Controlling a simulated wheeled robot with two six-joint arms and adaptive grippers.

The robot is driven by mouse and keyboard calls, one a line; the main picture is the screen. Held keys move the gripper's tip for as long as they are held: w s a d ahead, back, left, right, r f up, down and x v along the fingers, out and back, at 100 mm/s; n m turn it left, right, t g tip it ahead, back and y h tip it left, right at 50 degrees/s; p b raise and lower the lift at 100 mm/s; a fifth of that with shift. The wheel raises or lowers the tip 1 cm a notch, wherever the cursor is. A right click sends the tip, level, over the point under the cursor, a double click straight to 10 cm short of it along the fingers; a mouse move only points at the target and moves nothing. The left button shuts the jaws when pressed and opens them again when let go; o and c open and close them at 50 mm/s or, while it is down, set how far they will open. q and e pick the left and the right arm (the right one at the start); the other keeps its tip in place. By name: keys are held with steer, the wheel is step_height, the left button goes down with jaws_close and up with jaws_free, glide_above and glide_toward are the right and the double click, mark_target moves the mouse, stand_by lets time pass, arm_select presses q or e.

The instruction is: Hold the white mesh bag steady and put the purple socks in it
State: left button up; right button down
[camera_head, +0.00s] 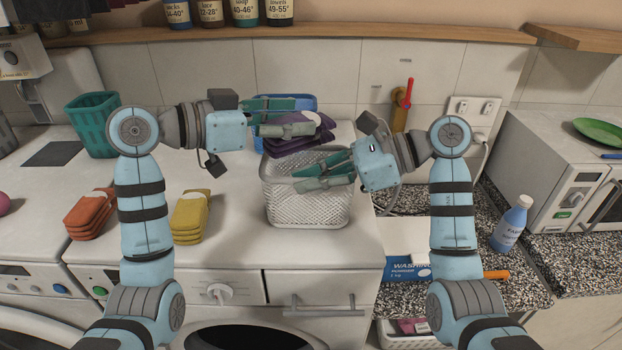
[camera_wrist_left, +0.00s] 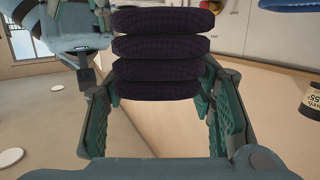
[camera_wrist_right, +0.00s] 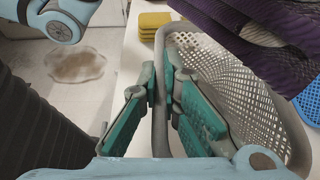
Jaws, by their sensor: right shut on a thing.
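The white mesh bag (camera_head: 308,205) stands upright and open on the white machine top, shaped like a basket. My right gripper (camera_head: 328,176) is shut on its rim (camera_wrist_right: 160,95), one finger on each side of the wall. The purple socks (camera_head: 300,136) are a folded stack at the far side of the bag; I cannot tell whether they touch it. They also show in the left wrist view (camera_wrist_left: 160,55) and the right wrist view (camera_wrist_right: 245,35).
A blue container (camera_head: 300,101) stands behind the socks. Yellow folded socks (camera_head: 190,215), orange folded socks (camera_head: 90,213) and a green basket (camera_head: 92,120) are to the left. A blue bottle (camera_head: 510,225) and a detergent box (camera_head: 407,255) are to the right.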

arm_select(q)
steer(key=o, duration=0.3)
steer(key=shift+o, duration=0.2)
steer(key=shift+a, duration=0.1)
arm_select(e)
steer(key=shift+a, duration=0.15)
arm_select(q)
steer(key=v, duration=1.2)
arm_select(e)
steer(key=shift+d, duration=0.2)
steer(key=c, duration=1.7)
jaws_free()
